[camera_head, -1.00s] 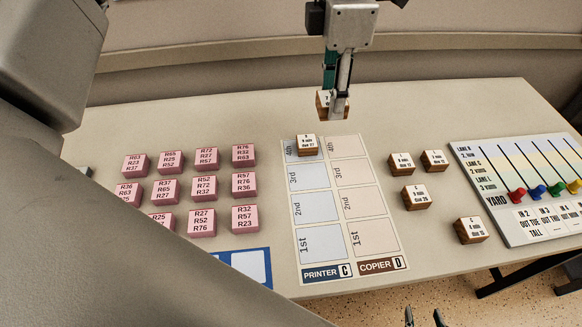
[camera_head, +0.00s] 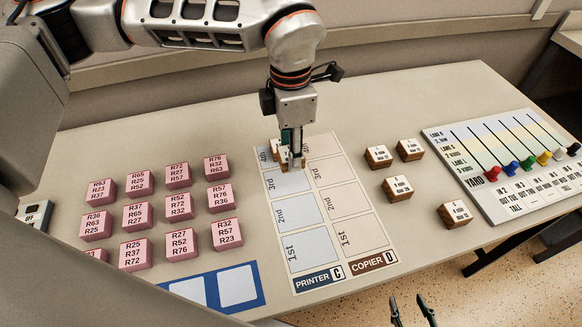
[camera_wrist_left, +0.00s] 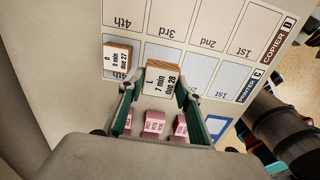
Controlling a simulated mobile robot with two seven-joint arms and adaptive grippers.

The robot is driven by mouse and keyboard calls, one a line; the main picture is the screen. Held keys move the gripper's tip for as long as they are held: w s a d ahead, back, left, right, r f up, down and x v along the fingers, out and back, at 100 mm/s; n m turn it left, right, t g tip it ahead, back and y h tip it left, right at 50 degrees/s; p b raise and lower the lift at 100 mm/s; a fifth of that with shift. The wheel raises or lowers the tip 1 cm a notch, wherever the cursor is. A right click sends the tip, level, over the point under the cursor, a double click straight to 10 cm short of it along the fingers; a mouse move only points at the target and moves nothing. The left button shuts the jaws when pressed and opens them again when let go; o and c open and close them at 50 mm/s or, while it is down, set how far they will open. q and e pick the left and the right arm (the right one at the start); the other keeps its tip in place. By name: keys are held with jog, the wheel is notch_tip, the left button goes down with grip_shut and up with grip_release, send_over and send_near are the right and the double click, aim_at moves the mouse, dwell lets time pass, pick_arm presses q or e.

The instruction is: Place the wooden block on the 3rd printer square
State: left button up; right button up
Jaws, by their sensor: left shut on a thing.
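My left gripper (camera_head: 290,160) points down over the far end of the printer column. It is shut on a wooden block (camera_wrist_left: 160,80) whose white top reads "7 min due 28" in the left wrist view. The printer board (camera_head: 318,277) has columns PRINTER C and COPIER D. The 3rd printer square (camera_head: 286,183) is bare where it shows in the head view, just in front of the held block. Another wooden block (camera_wrist_left: 117,56), "9 min due 27", sits on the 4th printer square, beside the held one. Whether the held block touches the board I cannot tell. My right gripper (camera_head: 411,311) is open and empty at the bottom.
Several pink blocks (camera_head: 178,206) stand in rows left of the board, with a blue-framed card (camera_head: 257,297) in front. Several wooden blocks (camera_head: 397,189) lie right of the board. A yard board (camera_head: 492,200) with coloured pegs is further right. The other printer squares are clear.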

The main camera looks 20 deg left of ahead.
aim_at(291, 180)
pick_arm(q)
jog(key=shift+f+b, duration=0.3)
jog(key=shift+f, duration=2.7)
jog(key=shift+f, duration=0.1)
jog(key=o, duration=1.1)
jog(key=shift+f, duration=0.1)
notch_tip(291, 180, up, 12)
jog(key=shift+r+p, duration=0.2)
jog(key=shift+p, duration=0.4)
